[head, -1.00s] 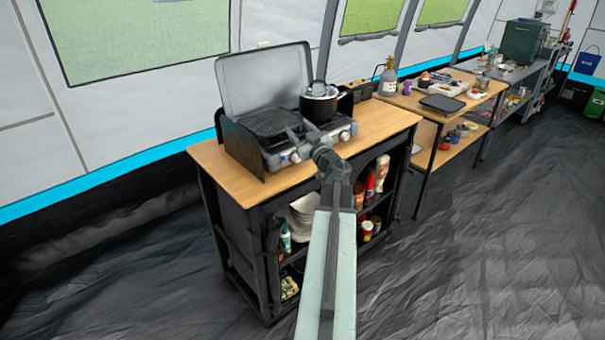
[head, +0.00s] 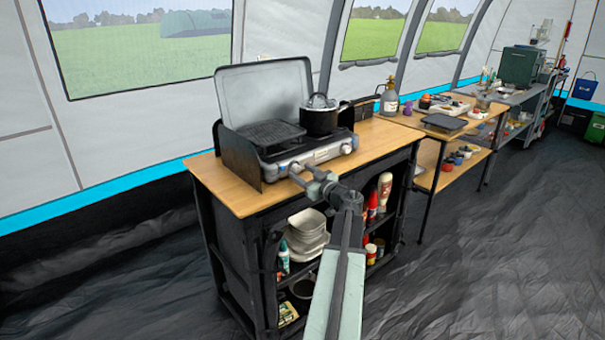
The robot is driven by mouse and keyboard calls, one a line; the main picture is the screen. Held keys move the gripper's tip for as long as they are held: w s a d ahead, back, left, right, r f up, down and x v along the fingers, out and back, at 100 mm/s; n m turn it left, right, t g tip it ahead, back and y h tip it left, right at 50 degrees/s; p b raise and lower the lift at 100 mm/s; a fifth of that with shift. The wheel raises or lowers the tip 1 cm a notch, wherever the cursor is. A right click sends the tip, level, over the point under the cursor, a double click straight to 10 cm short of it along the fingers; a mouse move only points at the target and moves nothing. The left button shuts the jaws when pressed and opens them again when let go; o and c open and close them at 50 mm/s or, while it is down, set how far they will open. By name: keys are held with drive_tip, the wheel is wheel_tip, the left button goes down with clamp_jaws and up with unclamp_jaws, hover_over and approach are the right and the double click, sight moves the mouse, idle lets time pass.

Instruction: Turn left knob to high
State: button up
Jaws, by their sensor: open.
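The camping stove (head: 283,152) stands on the wooden-topped cabinet with its lid up. Its left knob (head: 295,167) is on the front panel, just behind my gripper's tips and partly hidden by them. The right knob (head: 346,149) shows clear farther right. My gripper (head: 297,177) is open, with its tips pointing at the left knob from the front right. The fingers are small here, and I cannot tell whether they touch the knob or which setting it is at.
A lidded black pot (head: 319,121) sits on the stove's right side, above the panel. The wooden top (head: 222,190) is bare left of the stove. Shelves below hold white dishes (head: 307,232) and bottles. A second table (head: 399,119) stands to the right.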

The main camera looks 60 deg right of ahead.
drive_tip(key=shift+w+d, duration=0.15)
drive_tip(key=shift+w, duration=0.3)
clamp_jaws()
drive_tip(key=shift+s+d, duration=0.1)
drive_tip(key=shift+d, duration=0.05)
